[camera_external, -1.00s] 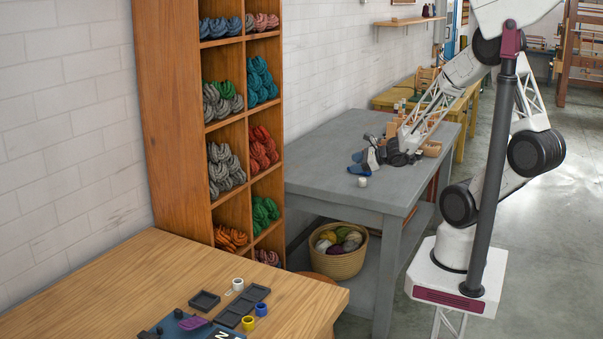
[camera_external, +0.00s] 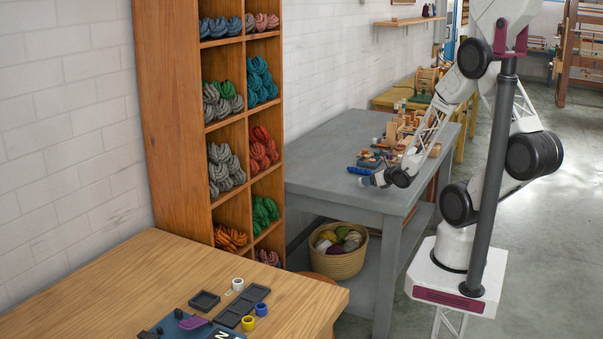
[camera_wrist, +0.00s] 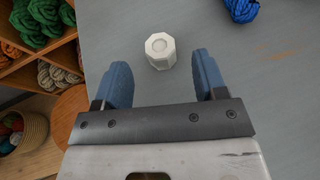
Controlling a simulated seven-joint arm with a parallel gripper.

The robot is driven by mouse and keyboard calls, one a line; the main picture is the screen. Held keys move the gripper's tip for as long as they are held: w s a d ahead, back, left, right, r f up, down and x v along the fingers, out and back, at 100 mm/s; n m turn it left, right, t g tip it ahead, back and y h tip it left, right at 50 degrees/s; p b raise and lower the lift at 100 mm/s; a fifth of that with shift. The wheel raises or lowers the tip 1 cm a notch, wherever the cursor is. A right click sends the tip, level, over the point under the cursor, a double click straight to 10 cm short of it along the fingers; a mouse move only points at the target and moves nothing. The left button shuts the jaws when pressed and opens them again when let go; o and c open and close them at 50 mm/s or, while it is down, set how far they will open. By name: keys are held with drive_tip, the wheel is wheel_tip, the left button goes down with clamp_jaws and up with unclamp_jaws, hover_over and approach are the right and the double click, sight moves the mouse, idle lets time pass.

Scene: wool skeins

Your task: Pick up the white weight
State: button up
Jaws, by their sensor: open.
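The white weight (camera_wrist: 160,49) is a small faceted block with a round recess on top. It stands on the grey table (camera_wrist: 110,20) in the wrist view, just ahead of the gap between my fingertips and roughly centred on it. My gripper (camera_wrist: 161,78) is open, with its two blue fingers apart and nothing between them. In the external view my gripper (camera_external: 367,181) is low over the near part of the grey table. The weight cannot be made out there; my gripper seems to hide it.
A blue skein (camera_wrist: 240,8) lies beyond my right finger. Wooden blocks (camera_external: 408,125) crowd the table's far part. The skein shelf (camera_external: 172,120) stands at the left, with a basket (camera_external: 340,258) below the table. A wooden table (camera_external: 90,295) fills the front left.

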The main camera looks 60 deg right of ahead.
drive_tip(key=shift+x, duration=2.45)
drive_tip(key=c, duration=1.1)
